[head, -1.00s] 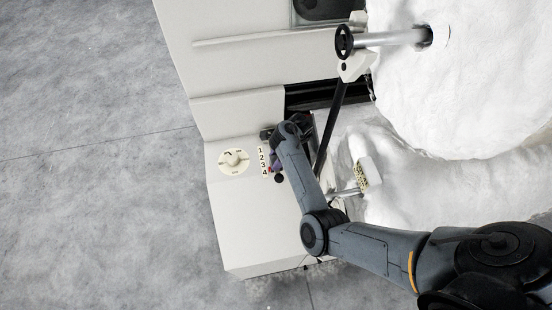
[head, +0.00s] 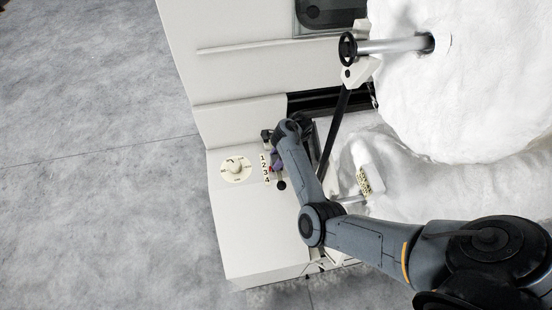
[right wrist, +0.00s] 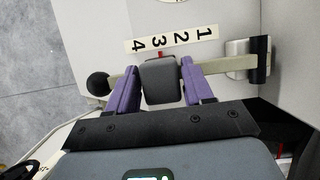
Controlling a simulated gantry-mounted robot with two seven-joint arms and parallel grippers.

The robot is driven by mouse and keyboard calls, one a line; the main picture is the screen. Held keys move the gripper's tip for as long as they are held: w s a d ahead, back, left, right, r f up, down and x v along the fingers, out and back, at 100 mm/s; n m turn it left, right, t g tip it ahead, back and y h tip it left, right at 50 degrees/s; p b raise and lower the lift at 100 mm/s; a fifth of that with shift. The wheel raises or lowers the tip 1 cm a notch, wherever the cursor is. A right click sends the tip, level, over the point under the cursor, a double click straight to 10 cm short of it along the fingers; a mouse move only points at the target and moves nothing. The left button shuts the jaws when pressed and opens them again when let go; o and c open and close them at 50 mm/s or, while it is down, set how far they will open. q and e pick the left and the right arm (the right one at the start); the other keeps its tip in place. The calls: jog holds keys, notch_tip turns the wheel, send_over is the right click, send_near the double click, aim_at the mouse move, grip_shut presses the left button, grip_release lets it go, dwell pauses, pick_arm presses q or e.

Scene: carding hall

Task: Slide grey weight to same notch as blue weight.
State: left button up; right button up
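In the right wrist view, the grey weight (right wrist: 161,82) sits on a pale beam (right wrist: 222,64) between the two purple fingers of my right gripper (right wrist: 163,88). The fingers lie close against both its sides. A red mark (right wrist: 159,58) shows just behind the weight, beside the 3 on the number strip (right wrist: 172,40). The strip reads 1 to 4 and appears upside down here. In the head view my right gripper (head: 277,158) covers most of the beam, beside the strip (head: 265,168). I cannot make out the blue weight in either view. My left gripper is out of view.
A black ball (right wrist: 98,84) ends the beam near the 4; a dark bracket (right wrist: 259,60) stands at its other end. A round dial (head: 236,168) is left of the strip. A black bar (head: 333,135) and white fibre rolls (head: 450,80) lie to the right.

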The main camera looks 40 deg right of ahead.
jog(key=p+v, duration=0.3)
jog(key=v, duration=0.7)
jog(key=shift+d+r, duration=0.2)
jog(key=shift+r, duration=0.15)
jog(key=shift+s+a, duration=0.1)
jog(key=shift+s, duration=0.05)
